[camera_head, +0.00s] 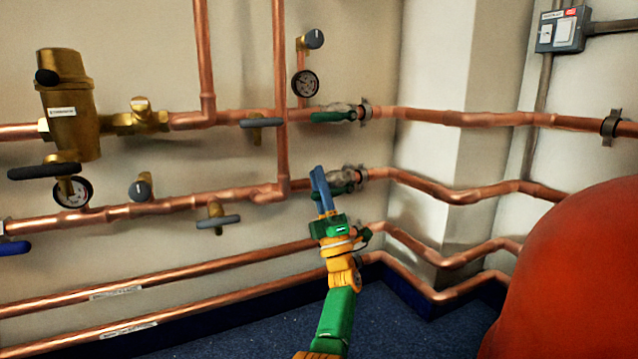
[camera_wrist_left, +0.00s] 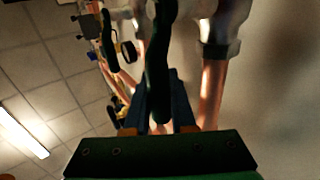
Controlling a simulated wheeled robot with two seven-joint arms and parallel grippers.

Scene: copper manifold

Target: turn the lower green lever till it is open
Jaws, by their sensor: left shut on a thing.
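The lower green lever (camera_head: 343,188) sits on a valve on the middle copper pipe, near the wall corner. Its left part is hidden behind the blue fingers of my left gripper (camera_head: 319,180). The left wrist view shows a dark green lever (camera_wrist_left: 158,50) running down between the two fingers (camera_wrist_left: 163,95), which are shut on it. The lever appears to lie roughly along the pipe in the head view, but its exact angle is hard to tell. My right gripper is in neither view.
An upper green lever (camera_head: 333,116) sits on the pipe above. Grey-handled valves (camera_head: 218,221), gauges (camera_head: 305,83) and a brass fitting (camera_head: 68,105) are to the left. A large red-orange rounded body (camera_head: 575,280) fills the lower right. Blue floor (camera_head: 400,325) shows below.

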